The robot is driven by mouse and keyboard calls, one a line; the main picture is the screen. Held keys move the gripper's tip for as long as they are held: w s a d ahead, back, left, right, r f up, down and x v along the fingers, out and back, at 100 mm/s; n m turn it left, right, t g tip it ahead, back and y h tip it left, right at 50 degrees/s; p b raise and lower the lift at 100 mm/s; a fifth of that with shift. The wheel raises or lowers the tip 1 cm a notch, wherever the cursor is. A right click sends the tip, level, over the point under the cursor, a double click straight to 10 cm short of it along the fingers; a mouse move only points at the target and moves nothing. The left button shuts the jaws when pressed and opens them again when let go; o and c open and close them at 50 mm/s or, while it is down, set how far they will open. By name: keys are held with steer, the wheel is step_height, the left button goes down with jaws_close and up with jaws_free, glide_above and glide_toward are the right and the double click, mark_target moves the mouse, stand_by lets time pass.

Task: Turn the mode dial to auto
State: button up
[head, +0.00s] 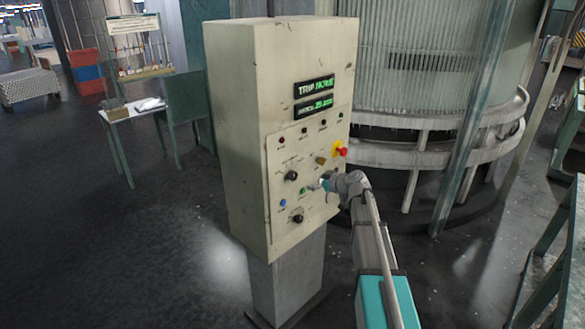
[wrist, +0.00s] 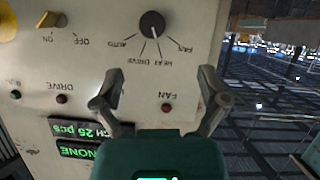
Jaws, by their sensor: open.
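A black round dial (wrist: 152,24) is at the top of the wrist view, where the panel shows upside down. Lines fan out from it to labels that read FAN, HEAT, DRIVE and AUTO. In the head view my gripper (head: 322,184) is in front of the panel, right of the dial.
A yellow ON/OFF switch (wrist: 50,20) and a red stop button (head: 342,152) are on the same panel. A lower black dial (head: 297,219), a green button (head: 303,190) and a blue button (head: 283,203) are nearby. Lit displays (head: 314,86) are higher up.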

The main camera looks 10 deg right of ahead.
mark_target(294, 177)
steer(key=shift+w+d+r+t, duration=0.3)
steer(key=shift+w+d+r, duration=0.05)
steer(key=shift+w+r, duration=0.1)
steer(key=shift+w+a+f, duration=0.1)
steer(key=b+x, duration=0.5)
steer(key=x, duration=0.8)
steer(key=shift+a+f, duration=0.15)
steer(key=shift+c, duration=0.3)
steer(key=c, duration=1.1)
